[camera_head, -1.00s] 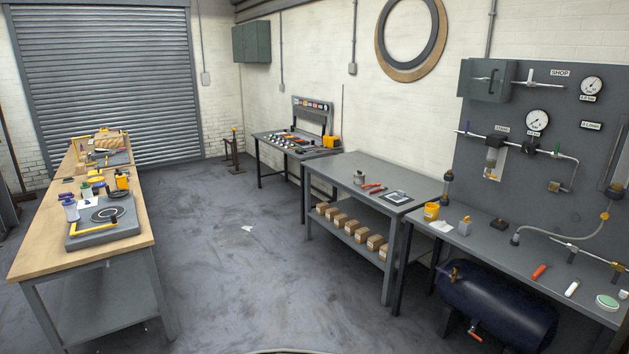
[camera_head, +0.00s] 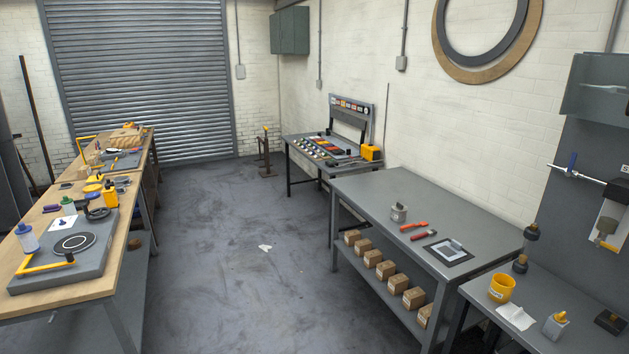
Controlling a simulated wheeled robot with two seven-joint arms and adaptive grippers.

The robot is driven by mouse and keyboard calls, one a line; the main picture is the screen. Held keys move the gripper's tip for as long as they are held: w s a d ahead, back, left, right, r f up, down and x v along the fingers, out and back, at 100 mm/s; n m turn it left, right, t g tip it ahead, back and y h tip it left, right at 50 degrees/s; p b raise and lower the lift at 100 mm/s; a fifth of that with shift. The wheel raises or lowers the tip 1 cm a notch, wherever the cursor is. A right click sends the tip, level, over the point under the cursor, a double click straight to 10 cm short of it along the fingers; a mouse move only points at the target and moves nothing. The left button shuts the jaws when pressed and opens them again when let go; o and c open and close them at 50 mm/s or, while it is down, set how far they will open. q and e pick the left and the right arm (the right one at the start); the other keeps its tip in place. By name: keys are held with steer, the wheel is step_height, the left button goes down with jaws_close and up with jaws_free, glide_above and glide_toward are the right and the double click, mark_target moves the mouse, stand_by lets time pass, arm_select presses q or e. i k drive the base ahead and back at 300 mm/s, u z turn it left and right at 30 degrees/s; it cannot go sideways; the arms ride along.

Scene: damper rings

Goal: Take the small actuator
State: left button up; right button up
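I cannot tell for certain which thing is the small actuator. A small grey cylindrical part (camera_head: 399,214) stands on the grey middle table (camera_head: 460,215), left of a red-handled tool (camera_head: 414,226). A small grey block with a yellow top (camera_head: 555,325) stands on the right bench, beside a white cloth or paper (camera_head: 515,316). Neither of my grippers shows in the view.
Several cardboard boxes (camera_head: 386,270) sit on the middle table's lower shelf. A wooden-topped bench (camera_head: 70,292) with bottles and a grey plate stands left. A yellow cup (camera_head: 502,288) is on the right bench. The floor (camera_head: 230,270) between is clear apart from a white scrap (camera_head: 265,248).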

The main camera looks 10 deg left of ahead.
mark_target(109, 194)
steer(key=u, duration=0.25)
steer(key=i, duration=2.25)
steer(key=u, duration=0.35)
steer(key=i, duration=2.1)
steer(key=u, duration=0.55)
steer(key=i, duration=1.9)
steer(key=u, duration=1.2)
steer(key=i, duration=1.15)
steer(key=u, duration=1.85)
steer(key=i, duration=0.95)
steer(key=u, duration=0.5)
